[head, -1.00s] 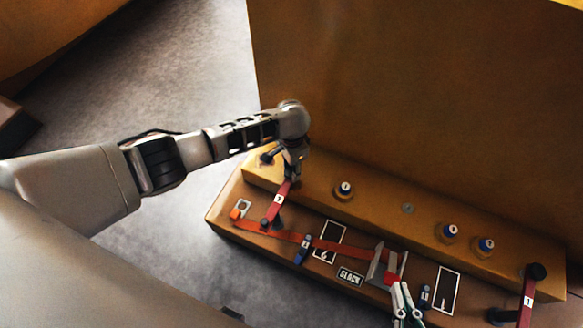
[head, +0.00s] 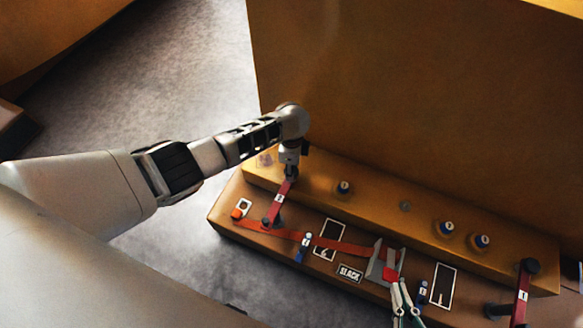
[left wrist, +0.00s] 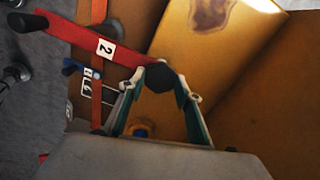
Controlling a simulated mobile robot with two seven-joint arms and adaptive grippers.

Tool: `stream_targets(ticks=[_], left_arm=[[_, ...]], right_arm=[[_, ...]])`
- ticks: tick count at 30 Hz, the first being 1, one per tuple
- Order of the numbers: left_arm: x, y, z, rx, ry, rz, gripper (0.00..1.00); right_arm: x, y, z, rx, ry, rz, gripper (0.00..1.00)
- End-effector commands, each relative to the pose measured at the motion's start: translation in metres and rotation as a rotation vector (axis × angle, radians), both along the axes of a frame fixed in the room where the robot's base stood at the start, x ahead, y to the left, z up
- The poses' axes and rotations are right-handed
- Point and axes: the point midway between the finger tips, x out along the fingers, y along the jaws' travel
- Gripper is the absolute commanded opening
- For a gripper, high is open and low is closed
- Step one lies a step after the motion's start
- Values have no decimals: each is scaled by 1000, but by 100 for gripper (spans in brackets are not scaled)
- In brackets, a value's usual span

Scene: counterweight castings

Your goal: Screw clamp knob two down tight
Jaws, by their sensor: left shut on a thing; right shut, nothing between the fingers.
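Clamp bar two (head: 279,202) is a red strap-like bar with a "2" label. It also shows in the left wrist view (left wrist: 75,38). Its black knob (left wrist: 158,77) sits at the bar's end by the upper yellow ledge. My left gripper (head: 291,173) comes down on the knob from above. In the left wrist view its fingers (left wrist: 160,84) are shut around the knob. How tightly the knob bears on the bar cannot be told. My right gripper (head: 400,290) is shut and empty, at the grey and red buckle (head: 386,266) of the orange strap.
The orange strap (head: 340,246) runs along the lower ledge past a "SLACK" plate (head: 349,273). Clamp bar one (head: 522,295) is at the far right. A tall yellow wall (head: 420,90) rises behind.

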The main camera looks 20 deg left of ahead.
Motion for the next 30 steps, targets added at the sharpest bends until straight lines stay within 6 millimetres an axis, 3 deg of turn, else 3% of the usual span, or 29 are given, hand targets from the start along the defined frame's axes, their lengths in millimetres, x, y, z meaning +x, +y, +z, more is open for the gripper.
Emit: stream_targets(ticks=[9,23,24,26,30], left_arm=[[-2,2,-2,4,5,-106,12],[-2,2,-3,4,6,-120,12],[-3,2,-3,4,6,-120,36],[-2,2,-3,4,6,-120,50],[-2,1,-2,2,3,-119,50]], right_arm=[[-1,0,-1,-2,3,0,0],[2,0,2,-1,-6,-1,0],[3,0,3,0,-8,-1,0],[4,0,3,0,-10,0,0],[5,0,4,-1,-13,-1,0]])
